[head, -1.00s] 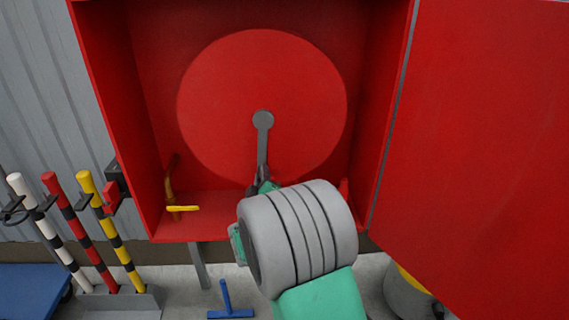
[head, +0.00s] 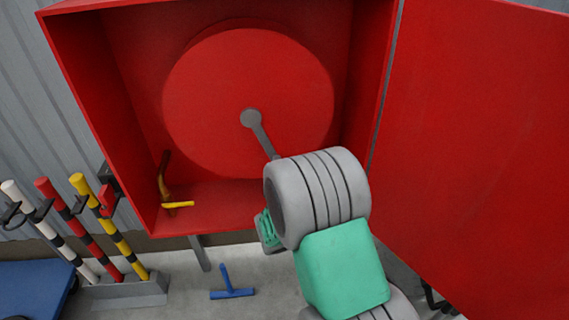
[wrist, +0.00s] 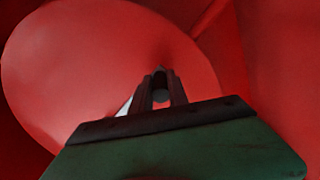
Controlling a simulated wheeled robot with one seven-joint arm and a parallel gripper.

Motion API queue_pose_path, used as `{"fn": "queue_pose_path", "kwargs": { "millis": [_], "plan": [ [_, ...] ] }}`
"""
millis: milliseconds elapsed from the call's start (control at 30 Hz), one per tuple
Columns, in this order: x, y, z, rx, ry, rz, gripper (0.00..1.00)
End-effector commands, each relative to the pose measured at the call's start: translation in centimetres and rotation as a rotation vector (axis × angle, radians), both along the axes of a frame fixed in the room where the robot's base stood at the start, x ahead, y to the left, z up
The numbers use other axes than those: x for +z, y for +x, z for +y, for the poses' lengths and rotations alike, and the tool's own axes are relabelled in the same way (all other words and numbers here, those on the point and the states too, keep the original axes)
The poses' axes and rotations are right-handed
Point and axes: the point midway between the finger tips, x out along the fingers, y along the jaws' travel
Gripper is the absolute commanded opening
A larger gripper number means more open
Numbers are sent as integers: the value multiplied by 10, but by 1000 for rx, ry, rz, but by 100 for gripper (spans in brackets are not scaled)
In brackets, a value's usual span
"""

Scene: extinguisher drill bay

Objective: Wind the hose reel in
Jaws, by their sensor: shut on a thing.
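The hose reel (head: 215,95) is a big red disc inside an open red cabinet (head: 123,130). A grey crank arm (head: 262,135) runs from its hub down and to the right, and its outer end is hidden behind my grey and green wrist in the head view. In the wrist view my gripper (wrist: 160,85) is shut on the crank's handle (wrist: 160,96), close in front of the red reel disc. The fingertips are hidden in the head view.
The cabinet door (head: 475,150) hangs open on the right. Striped poles (head: 110,230) stand in a rack at the left. A blue T-shaped tool (head: 230,293) is on the floor.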

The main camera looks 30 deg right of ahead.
Motion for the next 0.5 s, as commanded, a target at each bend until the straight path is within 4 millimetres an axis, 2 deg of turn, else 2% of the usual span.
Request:
{"fn": "queue_pose_path", "kwargs": {
  "millis": [67, 100, 367, 500],
  "plan": [
    [4, 0, 0, 0, -2, -7, 0],
    [4, 0, -1, -1, -2, -8, 21],
    [3, 0, -2, -3, 0, -7, 41],
    [0, 2, -4, -3, 3, -3, 41]
  ]
}}
